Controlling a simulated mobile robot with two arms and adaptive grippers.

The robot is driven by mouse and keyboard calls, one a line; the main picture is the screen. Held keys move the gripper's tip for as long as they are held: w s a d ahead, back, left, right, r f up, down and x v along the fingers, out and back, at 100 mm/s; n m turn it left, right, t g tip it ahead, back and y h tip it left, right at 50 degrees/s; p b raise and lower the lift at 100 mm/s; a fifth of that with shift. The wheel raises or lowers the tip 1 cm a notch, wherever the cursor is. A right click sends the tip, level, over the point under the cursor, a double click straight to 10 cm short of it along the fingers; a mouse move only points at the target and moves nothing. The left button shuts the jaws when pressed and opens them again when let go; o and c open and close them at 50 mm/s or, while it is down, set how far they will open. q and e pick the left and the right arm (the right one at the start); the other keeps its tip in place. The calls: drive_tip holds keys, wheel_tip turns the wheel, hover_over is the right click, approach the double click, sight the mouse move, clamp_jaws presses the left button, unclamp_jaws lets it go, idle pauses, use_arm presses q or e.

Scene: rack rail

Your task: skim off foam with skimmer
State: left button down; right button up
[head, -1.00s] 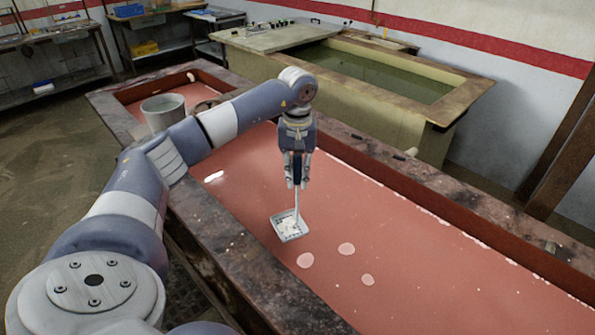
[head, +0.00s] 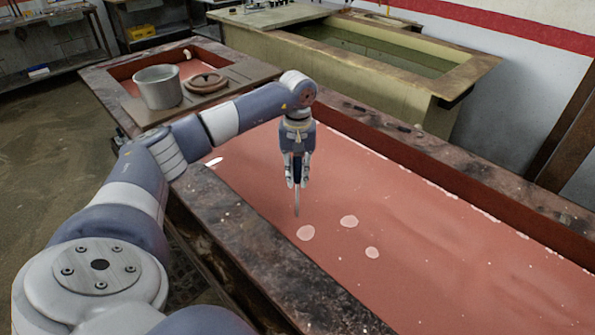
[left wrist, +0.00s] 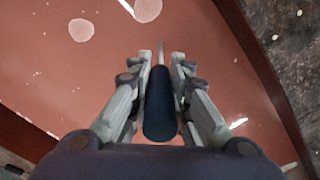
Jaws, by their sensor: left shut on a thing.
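My left gripper (head: 298,181) is shut on the skimmer's dark handle, over the red liquid in the long tank. The skimmer (head: 297,203) points down, and only its thin shaft shows below the fingers; its head is not visible and appears to be under the liquid. In the left wrist view the dark handle of the skimmer (left wrist: 160,105) lies between the fingers (left wrist: 161,75). Pale foam patches (head: 306,233), (head: 349,221) and (head: 372,252) float just right of and below the shaft. In the left wrist view, foam (left wrist: 81,30) shows ahead. My right gripper is not seen.
A grey metal pot (head: 158,88) and a brown ring-shaped item (head: 206,82) stand on a board across the tank's far end. The tank's stained rim (head: 250,222) runs along the near side. A second tank (head: 385,50) with greenish liquid stands behind.

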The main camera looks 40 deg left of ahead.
use_arm(q)
drive_tip(key=shift+r, duration=0.1)
drive_tip(key=shift+d+p, duration=0.5)
drive_tip(key=shift+d, duration=3)
drive_tip(key=shift+w+d+b, duration=1.7)
drive_tip(key=shift+w+d, duration=1.85)
drive_tip(key=shift+w, duration=1.9)
drive_tip(key=s+d+p, duration=0.1)
drive_tip(key=s+d, duration=0.4)
drive_tip(key=d, duration=0.5)
drive_tip(key=shift+d, duration=0.25)
drive_tip(key=shift+r, duration=0.1)
